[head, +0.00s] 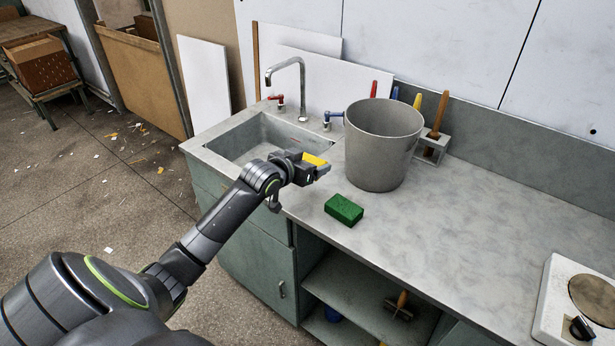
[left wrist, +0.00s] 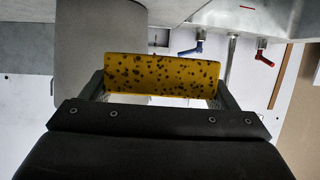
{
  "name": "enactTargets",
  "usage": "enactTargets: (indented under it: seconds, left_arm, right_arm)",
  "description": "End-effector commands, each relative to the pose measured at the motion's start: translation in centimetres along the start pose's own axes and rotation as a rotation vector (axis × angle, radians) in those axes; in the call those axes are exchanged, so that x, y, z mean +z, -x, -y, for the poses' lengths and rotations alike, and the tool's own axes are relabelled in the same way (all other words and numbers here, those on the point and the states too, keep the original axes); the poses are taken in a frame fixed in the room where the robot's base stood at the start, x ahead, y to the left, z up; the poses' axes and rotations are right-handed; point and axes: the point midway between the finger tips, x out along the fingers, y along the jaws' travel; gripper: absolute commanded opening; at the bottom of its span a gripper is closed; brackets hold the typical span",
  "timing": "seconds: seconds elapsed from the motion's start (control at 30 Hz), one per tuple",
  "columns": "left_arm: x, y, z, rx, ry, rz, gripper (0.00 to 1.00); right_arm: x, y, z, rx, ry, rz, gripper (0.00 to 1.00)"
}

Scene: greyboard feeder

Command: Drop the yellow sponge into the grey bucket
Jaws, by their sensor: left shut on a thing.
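The yellow sponge (head: 315,160) is held in my left gripper (head: 312,169), above the counter between the sink and the bucket. In the left wrist view the sponge (left wrist: 163,75), yellow with dark specks, sits between the two fingers of the gripper (left wrist: 160,92), which is shut on it. The grey bucket (head: 383,150) stands upright on the counter, just right of the gripper in the head view. The bucket (left wrist: 95,70) also shows in the left wrist view, partly behind the sponge. Most of the bucket's inside bottom is hidden. My right gripper is not in view.
A green sponge (head: 344,209) lies on the counter (head: 440,220) in front of the bucket. A sink (head: 262,142) with a faucet (head: 300,85) is at left. A holder (head: 433,147) with a handled tool stands behind the bucket. A hotplate (head: 580,300) is at right.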

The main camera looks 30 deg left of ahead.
Motion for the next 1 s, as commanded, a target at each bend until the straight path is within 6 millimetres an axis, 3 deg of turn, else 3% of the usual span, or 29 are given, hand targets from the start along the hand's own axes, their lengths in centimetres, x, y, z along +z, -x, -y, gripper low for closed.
enactTargets:
  seconds: [0.17, 0.43, 0.57, 0.77, 1.0]
  left_arm:
    - [-0.9, 0.4, 0.0, 0.0, -0.001, 0.001, 0.6]
    - [-0.9, 0.4, 0.0, 0.001, 0.0, 0.001, 0.6]
    - [-0.5, 1.1, -1.0, 0.02, -0.005, 0.006, 0.6]
    - [1.2, 4.6, -5.7, 0.122, -0.038, 0.023, 0.6]
    - [2.9, 10.7, -11.6, 0.265, -0.095, 0.03, 0.6]
  right_arm:
    - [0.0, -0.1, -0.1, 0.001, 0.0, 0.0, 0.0]
    - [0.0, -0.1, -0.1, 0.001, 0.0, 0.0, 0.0]
    - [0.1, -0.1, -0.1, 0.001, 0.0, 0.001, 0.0]
    - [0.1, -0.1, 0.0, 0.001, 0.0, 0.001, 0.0]
    - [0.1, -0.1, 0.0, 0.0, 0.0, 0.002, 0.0]
